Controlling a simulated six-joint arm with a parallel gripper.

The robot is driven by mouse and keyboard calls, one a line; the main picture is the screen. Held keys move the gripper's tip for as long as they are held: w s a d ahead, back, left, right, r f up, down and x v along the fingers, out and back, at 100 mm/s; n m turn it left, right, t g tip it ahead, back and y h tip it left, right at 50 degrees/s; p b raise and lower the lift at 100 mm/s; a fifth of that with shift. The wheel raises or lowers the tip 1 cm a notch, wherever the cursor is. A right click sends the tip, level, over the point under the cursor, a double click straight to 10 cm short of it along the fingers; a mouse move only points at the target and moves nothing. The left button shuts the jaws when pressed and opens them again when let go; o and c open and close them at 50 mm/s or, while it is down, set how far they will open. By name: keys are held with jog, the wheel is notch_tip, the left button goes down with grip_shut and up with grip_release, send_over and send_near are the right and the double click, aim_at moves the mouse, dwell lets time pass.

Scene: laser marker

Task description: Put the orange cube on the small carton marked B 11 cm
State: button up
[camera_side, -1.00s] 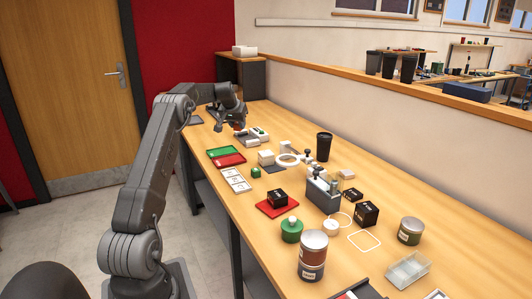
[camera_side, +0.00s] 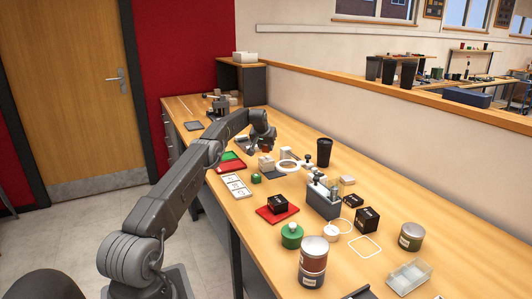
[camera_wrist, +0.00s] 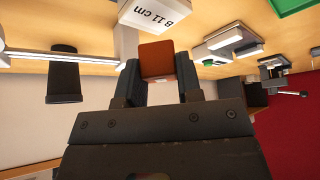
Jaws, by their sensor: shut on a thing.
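My gripper (camera_wrist: 160,85) is shut on the orange cube (camera_wrist: 158,60), which sits between the two fingertips in the wrist view. In the side view my gripper (camera_side: 264,148) is near the far side of the small white carton (camera_side: 266,164), with a bit of the orange cube (camera_side: 267,151) showing. The carton marked B 11 cm (camera_wrist: 152,14) is just beyond the cube in the wrist view, and its top edge is cut off by the frame. I cannot tell the exact gap between cube and carton.
Green and red trays (camera_side: 230,167) lie to the left.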

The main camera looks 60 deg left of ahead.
aim_at(265, 149)
jog(key=shift+f, duration=1.45)
jog(key=shift+f, duration=0.1)
jog(key=o, duration=1)
jog(key=shift+c, duration=0.2)
